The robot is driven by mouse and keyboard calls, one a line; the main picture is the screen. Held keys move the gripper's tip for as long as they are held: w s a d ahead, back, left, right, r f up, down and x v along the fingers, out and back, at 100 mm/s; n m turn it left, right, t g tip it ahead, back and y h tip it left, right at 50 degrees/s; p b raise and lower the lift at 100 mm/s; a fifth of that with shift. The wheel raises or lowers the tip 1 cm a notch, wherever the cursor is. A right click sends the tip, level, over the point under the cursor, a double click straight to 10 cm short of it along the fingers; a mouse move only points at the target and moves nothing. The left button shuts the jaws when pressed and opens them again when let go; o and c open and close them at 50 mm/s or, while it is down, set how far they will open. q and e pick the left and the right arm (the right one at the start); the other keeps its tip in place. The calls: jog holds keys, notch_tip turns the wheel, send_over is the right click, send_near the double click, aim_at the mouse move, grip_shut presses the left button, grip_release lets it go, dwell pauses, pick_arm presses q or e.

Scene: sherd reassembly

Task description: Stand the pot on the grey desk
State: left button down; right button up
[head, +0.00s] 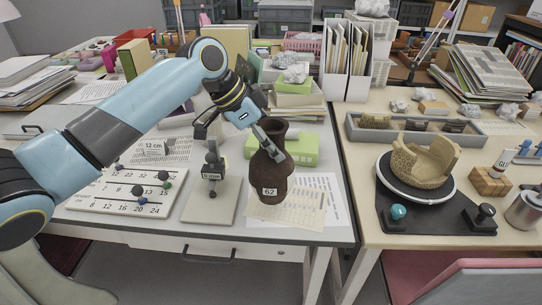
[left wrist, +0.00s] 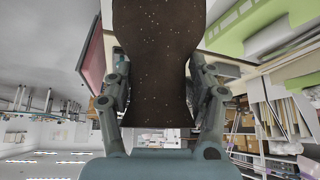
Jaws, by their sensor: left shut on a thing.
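The pot (head: 272,182) is a dark brown vessel with a narrow neck and a white label reading 62. In the head view it is upright over papers on the grey desk (head: 328,155); I cannot tell whether its base touches them. My left gripper (head: 272,140) is shut on the pot around its neck, coming from the upper left. In the left wrist view the pot (left wrist: 155,50) fills the upper middle, between the two fingers of the gripper (left wrist: 160,90). The fingers hide part of the neck. My right gripper is not in view.
Beside the pot lie a printed sheet (head: 325,190) and a green box (head: 305,150). To its left stand a grey gauge stand (head: 212,200) and a white numbered board (head: 110,198). The right wooden desk holds a partial tan vessel (head: 425,165) on a turntable.

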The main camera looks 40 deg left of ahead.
pick_arm(q)
jog(key=shift+w+a+f, duration=0.1)
jog(key=shift+w, duration=0.15)
notch_tip(320, 180, down, 4)
jog(key=shift+c, duration=1.8)
grip_release()
jog(key=v, duration=1.2)
jog(key=shift+s, duration=0.1)
